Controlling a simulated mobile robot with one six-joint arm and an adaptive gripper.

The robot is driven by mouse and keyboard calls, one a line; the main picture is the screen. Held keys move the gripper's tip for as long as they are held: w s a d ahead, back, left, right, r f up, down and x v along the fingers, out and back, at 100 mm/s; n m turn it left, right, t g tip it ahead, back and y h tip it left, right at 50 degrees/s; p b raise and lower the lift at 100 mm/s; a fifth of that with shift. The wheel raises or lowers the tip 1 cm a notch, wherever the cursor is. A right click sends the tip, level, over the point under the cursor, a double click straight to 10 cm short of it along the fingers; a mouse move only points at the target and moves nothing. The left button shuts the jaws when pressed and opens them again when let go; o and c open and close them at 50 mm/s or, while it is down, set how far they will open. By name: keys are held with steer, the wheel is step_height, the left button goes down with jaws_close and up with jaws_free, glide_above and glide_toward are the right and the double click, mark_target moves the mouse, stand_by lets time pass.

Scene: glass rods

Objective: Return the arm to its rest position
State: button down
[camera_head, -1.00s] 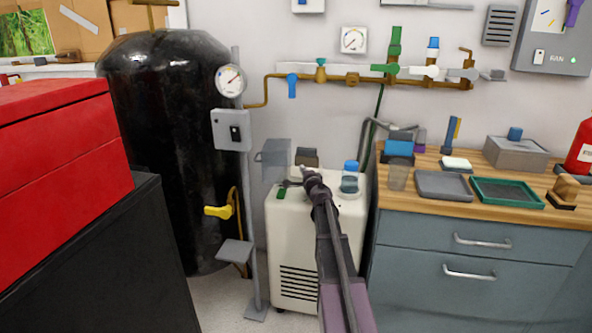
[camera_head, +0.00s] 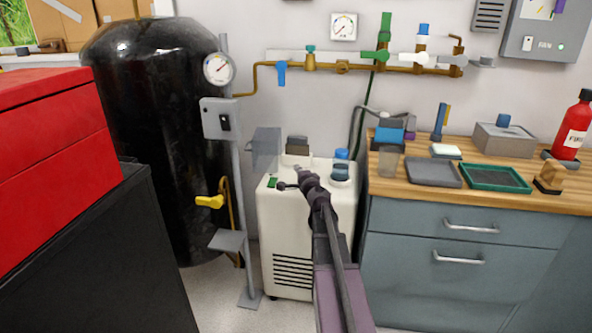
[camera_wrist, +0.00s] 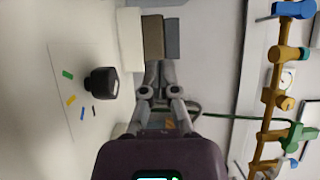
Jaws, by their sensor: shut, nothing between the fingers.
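My arm reaches forward from the bottom of the head view. My gripper (camera_head: 304,174) is in front of the top of a white floor unit (camera_head: 292,225), as seen in the head view. In the wrist view, the fingers of my gripper (camera_wrist: 160,72) are together with nothing held between them. Beyond them are a brown block (camera_wrist: 152,37) and a grey block (camera_wrist: 172,38). A black knob (camera_wrist: 101,82) is on the pale panel left of the fingers. I cannot tell the exact gap between gripper and unit.
A black tank (camera_head: 150,130) and red toolbox (camera_head: 50,150) stand left. A wooden counter (camera_head: 400,192) on the right holds a grey tray (camera_head: 433,172), a green tray (camera_head: 496,178) and a fire extinguisher (camera_head: 573,128). Valved brass pipes (camera_head: 345,67) run along the wall.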

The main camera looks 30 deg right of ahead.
steer(key=s+a+f+n+g+y, duration=0.2)
steer(key=a+f+n+y, duration=0.15)
steer(key=a, duration=0.55)
steer(key=s+a+f+n+g+y, duration=0.1)
steer(key=a+f+n+g+y, duration=0.15)
steer(key=a+n, duration=0.4)
steer(key=s+a+f+n+g+y, duration=0.2)
steer(key=a+f+n+y, duration=0.1)
steer(key=a, duration=0.8)
steer(key=s+a+f+n+g+h, duration=0.2)
steer(key=s+a+f+g, duration=0.15)
steer(key=s, duration=0.35)
steer(key=s+a+f+n+g+h, duration=0.1)
steer(key=s+a+f+n+g, duration=0.1)
steer(key=s+f+n+g, duration=0.3)
steer(key=s+a+f+g+h, duration=0.1)
steer(key=s+a+g+h, duration=0.1)
steer(key=s, duration=0.6)
step_height(320, 180, up, 36)
steer(key=p, duration=3.5)
steer(key=shift+s+f+g, duration=0.15)
steer(key=shift+f+g, duration=0.1)
steer(key=shift+g, duration=0.05)
